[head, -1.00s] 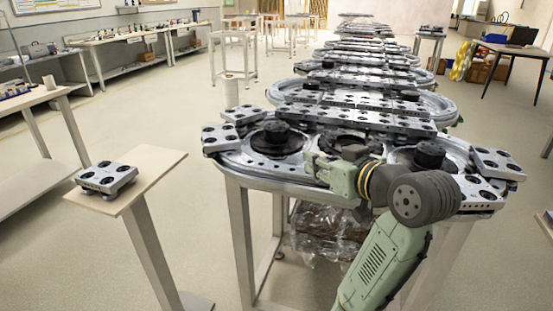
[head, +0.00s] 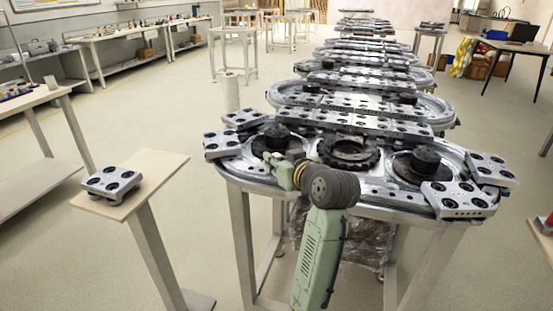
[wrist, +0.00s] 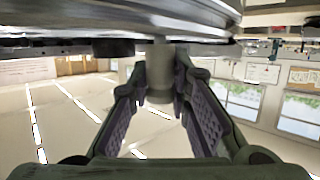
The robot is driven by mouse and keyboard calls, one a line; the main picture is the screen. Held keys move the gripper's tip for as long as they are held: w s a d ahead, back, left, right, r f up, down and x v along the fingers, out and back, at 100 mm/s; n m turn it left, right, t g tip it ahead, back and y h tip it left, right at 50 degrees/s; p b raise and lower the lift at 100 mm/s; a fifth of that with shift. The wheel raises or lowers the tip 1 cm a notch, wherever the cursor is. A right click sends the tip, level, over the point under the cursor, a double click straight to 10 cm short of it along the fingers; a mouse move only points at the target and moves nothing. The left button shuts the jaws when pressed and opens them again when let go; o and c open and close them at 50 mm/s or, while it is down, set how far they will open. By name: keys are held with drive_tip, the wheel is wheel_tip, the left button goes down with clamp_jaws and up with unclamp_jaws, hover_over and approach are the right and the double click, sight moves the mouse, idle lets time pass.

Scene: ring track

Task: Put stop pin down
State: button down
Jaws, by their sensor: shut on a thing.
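The stop pin (wrist: 159,72) is a short grey cylinder in the middle of the wrist view. My gripper (wrist: 160,88) is shut on it, one finger on each side. The pin's upper end meets or lies close under the metal track (wrist: 110,20); I cannot tell whether they touch. In the head view my gripper (head: 273,172) is at the near left edge of the track (head: 240,176), beside the left dark hub (head: 277,137). The fingertips and the pin are hard to make out there.
Flat carriers with dark round pads sit on the track at its left (head: 222,142) and right front (head: 459,199). Another carrier (head: 111,182) lies on a small stand (head: 150,168) at the left. Open floor separates the stand from the track. A white roll (head: 230,92) stands behind.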

drive_tip(key=shift+f, duration=0.2)
drive_tip(key=shift+f, duration=0.15)
drive_tip(key=c, duration=1.5)
unclamp_jaws()
drive_tip(key=shift+r, duration=0.4)
drive_tip(key=b+v, duration=0.2)
drive_tip(key=v, duration=1)
drive_tip(key=shift+f, duration=0.1)
